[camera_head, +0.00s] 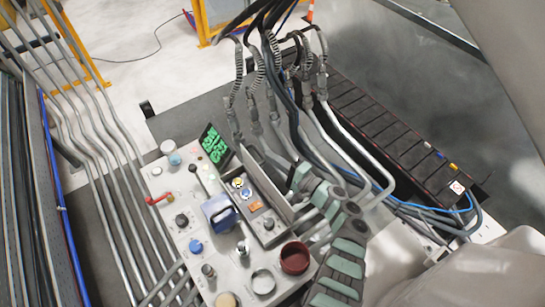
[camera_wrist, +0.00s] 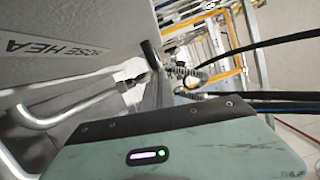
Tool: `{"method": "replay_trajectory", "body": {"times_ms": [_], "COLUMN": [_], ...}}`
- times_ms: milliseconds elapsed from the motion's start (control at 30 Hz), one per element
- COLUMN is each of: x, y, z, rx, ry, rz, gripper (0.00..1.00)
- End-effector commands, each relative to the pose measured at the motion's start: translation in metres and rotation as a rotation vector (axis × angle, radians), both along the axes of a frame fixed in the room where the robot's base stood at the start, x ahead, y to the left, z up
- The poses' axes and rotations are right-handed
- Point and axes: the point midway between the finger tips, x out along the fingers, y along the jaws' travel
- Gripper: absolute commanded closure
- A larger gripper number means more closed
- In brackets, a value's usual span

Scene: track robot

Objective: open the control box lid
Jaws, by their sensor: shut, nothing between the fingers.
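The control box (camera_head: 270,238) is a grey box on the pale panel, with knobs and an orange label showing inside it. Its lid (camera_head: 272,187) stands raised along the box's right side, so the box looks open. My gripper (camera_head: 296,178) is shut and empty on the outer, right side of the lid, close to its upper edge. I cannot tell whether it touches the lid.
The panel (camera_head: 178,183) carries a blue block (camera_head: 219,212), a red lever (camera_head: 158,199), a green display (camera_head: 213,143) and a dark red cup (camera_head: 295,257). Hoses and grey pipes (camera_head: 350,155) crowd the space behind and right of my gripper. A black cable tray (camera_head: 390,130) lies farther right.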

Motion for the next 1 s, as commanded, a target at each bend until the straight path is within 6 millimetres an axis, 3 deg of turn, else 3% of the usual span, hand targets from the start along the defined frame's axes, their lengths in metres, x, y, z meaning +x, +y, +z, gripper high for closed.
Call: {"method": "replay_trajectory", "body": {"times_ms": [533,1000], "x": [-0.059,-0.069], "y": [-0.071,-0.081], "z": [-0.004,-0.001], "rx": [-0.001,-0.001], "ry": [0.0,0.001], "rz": [-0.004,-0.001], "gripper": [1.0,1.0]}}
